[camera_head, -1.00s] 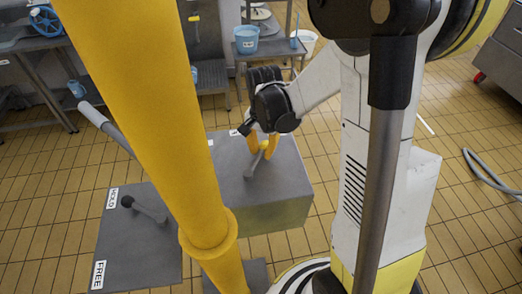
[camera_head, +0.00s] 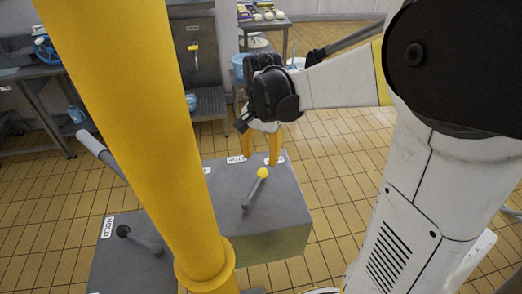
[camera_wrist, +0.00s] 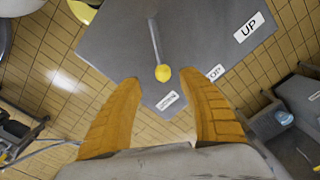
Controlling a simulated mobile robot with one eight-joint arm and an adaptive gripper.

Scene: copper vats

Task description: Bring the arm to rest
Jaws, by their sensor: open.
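My gripper (camera_head: 262,148) is open and empty, with its yellow fingers pointing down behind and above a yellow-knobbed lever (camera_head: 257,184). The lever stands tilted on a grey block (camera_head: 285,215). In the wrist view the lever's yellow knob (camera_wrist: 162,73) lies beyond and between the two open fingers (camera_wrist: 160,100), apart from them. My white arm comes in from the right.
A thick yellow column (camera_head: 130,130) crosses the left of the head view. A black-knobbed lever (camera_head: 138,238) stands on a grey surface by a HOLD label (camera_head: 108,227). Tables with blue buckets stand behind. The tiled floor at the right is clear.

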